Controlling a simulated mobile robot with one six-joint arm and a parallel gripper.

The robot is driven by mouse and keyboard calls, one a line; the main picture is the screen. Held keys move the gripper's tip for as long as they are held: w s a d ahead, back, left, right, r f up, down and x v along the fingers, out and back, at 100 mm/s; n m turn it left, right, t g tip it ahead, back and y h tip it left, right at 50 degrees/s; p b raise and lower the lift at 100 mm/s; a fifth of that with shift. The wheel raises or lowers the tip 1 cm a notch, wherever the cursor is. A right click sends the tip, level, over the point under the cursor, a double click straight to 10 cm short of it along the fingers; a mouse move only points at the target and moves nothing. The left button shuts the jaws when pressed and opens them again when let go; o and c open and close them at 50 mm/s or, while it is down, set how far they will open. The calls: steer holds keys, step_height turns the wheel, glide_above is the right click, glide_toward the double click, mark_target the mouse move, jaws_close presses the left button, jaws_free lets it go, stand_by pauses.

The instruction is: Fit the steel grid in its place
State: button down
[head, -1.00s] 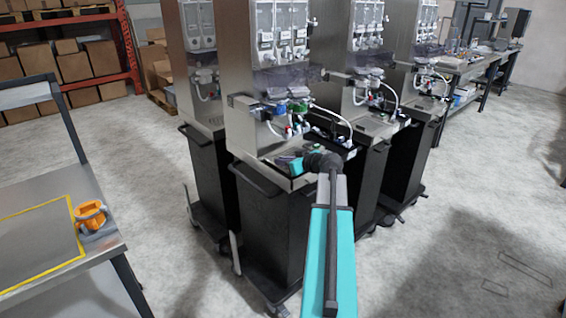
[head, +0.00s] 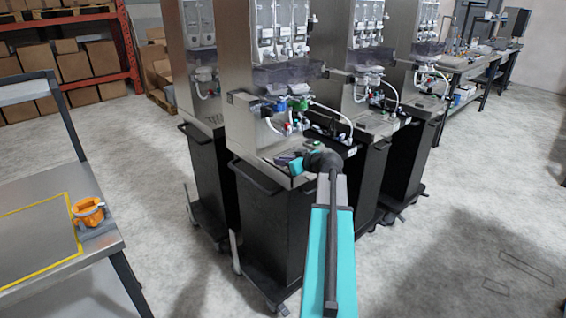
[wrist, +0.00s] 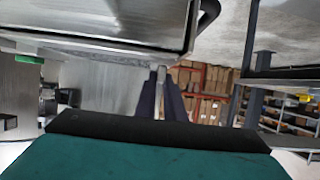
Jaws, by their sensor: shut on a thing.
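My gripper (head: 285,159) is over the steel deck of the front dispenser (head: 270,205), low beside its valves. In the wrist view its two dark purple fingers (wrist: 160,98) are closed on a thin grey upright piece, which appears to be part of the steel grid (wrist: 161,75). A speckled grey strip joins it along the deck edge and may be the rest of the grid, seen nearly edge-on. In the head view my wrist hides the grid. I cannot tell whether it touches the deck or sits in its place.
Valves and hoses (head: 290,118) stand close behind my gripper. More dispensers stand behind and to the right. A steel table (head: 45,235) with a yellow outline and an orange object (head: 88,212) is at left. Open floor lies in front and at right.

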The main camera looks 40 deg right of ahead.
steer(key=shift+f, duration=0.15)
steer(key=c, duration=1.8)
jaws_free()
steer(key=shift+o, duration=0.2)
steer(key=shift+s, duration=0.1)
steer(key=b+v, duration=0.3)
steer(key=v, duration=1)
steer(key=shift+s, duration=0.3)
steer(key=shift+w+a, duration=0.1)
